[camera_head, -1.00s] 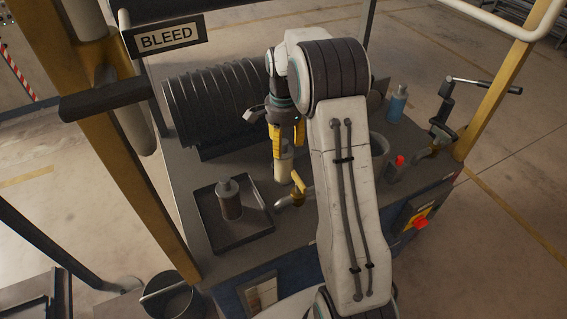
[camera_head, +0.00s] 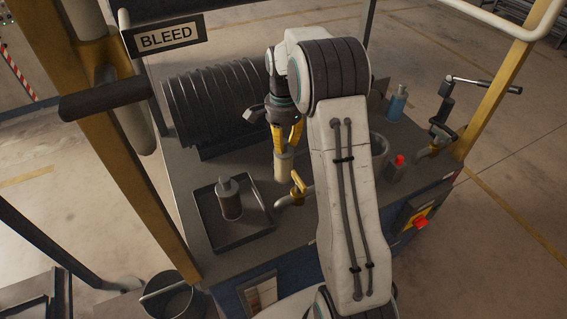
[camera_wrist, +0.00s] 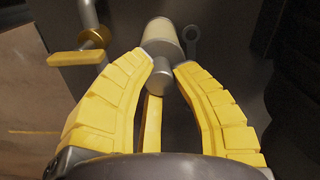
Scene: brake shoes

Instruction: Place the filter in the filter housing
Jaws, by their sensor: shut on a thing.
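My gripper (camera_head: 287,148) has yellow fingers that point down over the deck of the cart. They are shut on the grey stem of a cream cylinder, which looks like the filter (camera_head: 284,167). The wrist view shows my gripper (camera_wrist: 167,68) with the stem between its fingertips and the cream body of the filter (camera_wrist: 161,33) beyond them. The filter looks upright; I cannot tell whether its lower end touches the deck or sits in something. A grey canister with a narrower top (camera_head: 229,198), possibly the filter housing, stands upright in a dark tray, left of the filter.
The dark tray (camera_head: 262,228) has a low rim. A yellow-handled valve (camera_head: 298,184) is close to the filter's right. A blue bottle (camera_head: 397,103) and a bench clamp (camera_head: 445,115) are at the right.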

